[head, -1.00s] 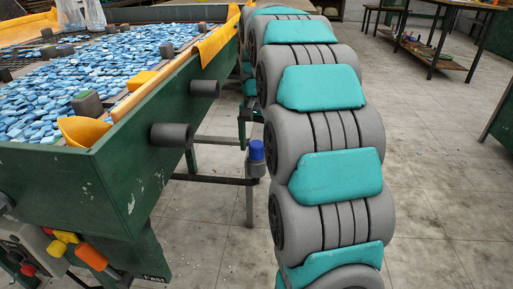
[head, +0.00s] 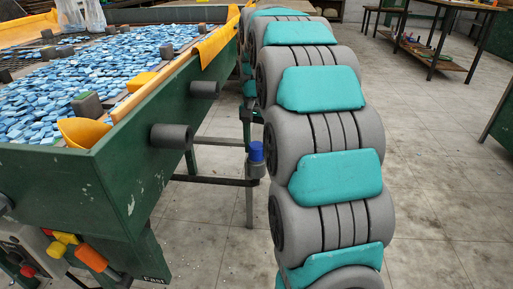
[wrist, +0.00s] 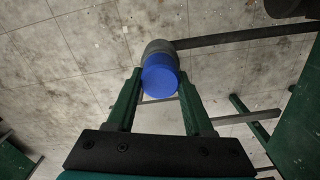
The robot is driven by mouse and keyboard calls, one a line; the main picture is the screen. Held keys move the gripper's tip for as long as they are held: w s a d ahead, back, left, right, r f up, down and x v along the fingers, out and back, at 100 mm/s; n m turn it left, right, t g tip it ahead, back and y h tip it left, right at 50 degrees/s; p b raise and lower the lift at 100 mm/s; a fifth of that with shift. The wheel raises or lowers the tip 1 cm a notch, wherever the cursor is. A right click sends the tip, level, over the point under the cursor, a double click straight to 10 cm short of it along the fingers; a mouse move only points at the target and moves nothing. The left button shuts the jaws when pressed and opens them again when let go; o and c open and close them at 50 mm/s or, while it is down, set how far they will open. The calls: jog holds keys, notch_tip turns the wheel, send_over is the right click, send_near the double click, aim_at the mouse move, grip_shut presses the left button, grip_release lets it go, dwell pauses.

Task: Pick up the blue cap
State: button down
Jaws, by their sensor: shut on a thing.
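The blue cap (wrist: 161,76) is between the two dark green fingers of my gripper (wrist: 160,80) in the wrist view, and the gripper is shut on it. A grey cylindrical body (wrist: 158,47) shows just beyond the cap, on the end of a dark bar (wrist: 235,37). In the head view the blue cap (head: 256,151) sits upright on top of this grey body (head: 256,169), just left of my arm. I cannot tell whether the cap is free of the grey body.
A green table (head: 60,190) with blue mosaic pieces (head: 120,55) stands on the left, with dark round stubs (head: 172,136) sticking out of its side. My grey and teal arm fills the middle. The tiled floor on the right is open. A dark bench (head: 432,55) stands farther back.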

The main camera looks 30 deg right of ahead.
aim_at(257, 143)
jog(key=shift+r, duration=0.15)
jog(key=shift+r, duration=1.6)
jog(key=s+a+r, duration=0.1)
jog(key=s+a, duration=0.1)
jog(key=s, duration=1.3)
jog(key=shift+s+a+r+b, duration=0.2)
jog(key=shift+s+r+b, duration=0.1)
jog(key=shift+s, duration=0.1)
notch_tip(257, 143, up, 3)
jog(key=shift+p, duration=0.7)
jog(key=shift+w+f, duration=0.1)
